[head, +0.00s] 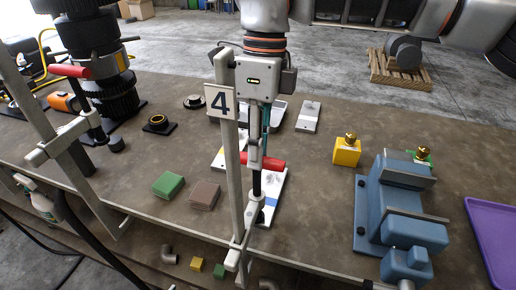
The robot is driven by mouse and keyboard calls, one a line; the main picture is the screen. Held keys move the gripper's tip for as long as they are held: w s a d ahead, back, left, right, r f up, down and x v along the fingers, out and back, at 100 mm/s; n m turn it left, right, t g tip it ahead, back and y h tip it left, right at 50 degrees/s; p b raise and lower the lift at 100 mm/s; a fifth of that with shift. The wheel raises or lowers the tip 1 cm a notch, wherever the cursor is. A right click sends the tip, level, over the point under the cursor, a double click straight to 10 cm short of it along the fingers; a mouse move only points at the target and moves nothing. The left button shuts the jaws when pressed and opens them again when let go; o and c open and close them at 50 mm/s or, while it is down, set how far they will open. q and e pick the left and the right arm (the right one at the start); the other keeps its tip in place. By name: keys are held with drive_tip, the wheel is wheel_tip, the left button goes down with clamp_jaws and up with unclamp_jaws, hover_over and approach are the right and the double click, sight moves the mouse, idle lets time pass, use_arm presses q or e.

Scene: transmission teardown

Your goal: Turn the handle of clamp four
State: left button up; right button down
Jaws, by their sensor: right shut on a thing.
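Clamp four is a grey bar clamp (235,185) with a white "4" plate (220,101). It stands at the table's front edge in the middle of the head view. Its red handle (272,163) lies across a dark screw, right of the bar. My right gripper (259,152) comes down from above and is shut on the red handle. The clamp bar and plate stand in front of part of the gripper, so its fingertips are partly hidden. My left gripper is not in view.
Another clamp (44,125) with a red handle stands left, by a black gear stack (105,62). Green (168,185) and brown (205,195) blocks lie left of clamp four. A yellow block (346,152), blue vise (385,205) and purple tray (497,235) are right.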

drive_tip(key=c, duration=2)
unclamp_jaws()
drive_tip(key=shift+o, duration=0.2)
drive_tip(key=shift+r, duration=0.1)
wheel_tip(320, 180, up, 12)
drive_tip(key=w, duration=0.2)
drive_tip(key=shift+w+d+f, duration=0.15)
drive_tip(key=shift+d+f, duration=0.05)
drive_tip(key=shift+d, duration=0.15)
